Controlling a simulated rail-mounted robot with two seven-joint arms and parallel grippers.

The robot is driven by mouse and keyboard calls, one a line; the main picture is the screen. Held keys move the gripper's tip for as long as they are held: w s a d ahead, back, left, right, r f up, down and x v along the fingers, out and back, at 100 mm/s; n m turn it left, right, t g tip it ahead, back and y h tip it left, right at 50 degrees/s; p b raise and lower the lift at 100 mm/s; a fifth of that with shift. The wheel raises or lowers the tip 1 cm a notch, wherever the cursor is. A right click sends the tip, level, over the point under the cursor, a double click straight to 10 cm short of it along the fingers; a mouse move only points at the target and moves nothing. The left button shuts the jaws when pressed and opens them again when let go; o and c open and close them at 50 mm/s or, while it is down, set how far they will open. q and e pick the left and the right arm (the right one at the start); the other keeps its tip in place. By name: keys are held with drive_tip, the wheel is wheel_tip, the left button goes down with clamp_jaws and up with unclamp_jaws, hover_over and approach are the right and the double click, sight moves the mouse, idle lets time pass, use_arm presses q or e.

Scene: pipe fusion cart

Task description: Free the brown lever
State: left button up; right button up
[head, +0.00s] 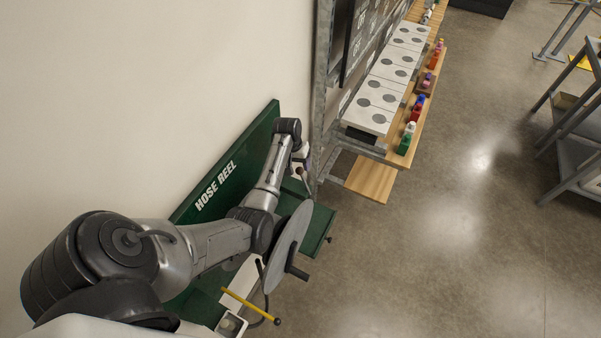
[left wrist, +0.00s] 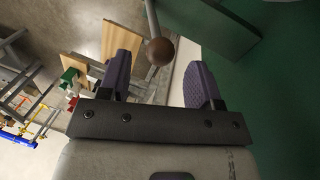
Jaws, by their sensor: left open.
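The brown lever shows in the left wrist view as a round brown knob (left wrist: 159,51) on a thin grey rod running up out of the picture. My left gripper (left wrist: 160,82) is open, with one purple-padded finger on each side of the picture. The knob appears ahead of the gap between the fingertips, closer to the left finger, and no grip on it shows. In the head view my left gripper (head: 304,163) is small, at the end of the arm, beside the green hose reel panel (head: 214,186). The lever's base is hidden. My right gripper is not in view.
A grey reel disc (head: 289,245) with a dark handle and a yellow bar (head: 250,306) stand near my forearm. A wooden shelf (head: 372,179) and a bench with coloured items lie beyond. The floor (head: 440,240) on the right is open.

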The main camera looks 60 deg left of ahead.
sight(301, 173)
use_arm(q)
drive_tip(key=shift+w+d+f, duration=0.1)
drive_tip(key=shift+d+f, duration=0.05)
drive_tip(key=shift+f, duration=0.8)
drive_tip(key=shift+w+d+f, duration=0.1)
drive_tip(key=shift+w+f, duration=0.05)
drive_tip(key=shift+f, duration=0.75)
drive_tip(key=shift+w+d+f, duration=0.1)
drive_tip(key=shift+d+f, duration=0.05)
drive_tip(key=shift+f, duration=0.8)
clamp_jaws()
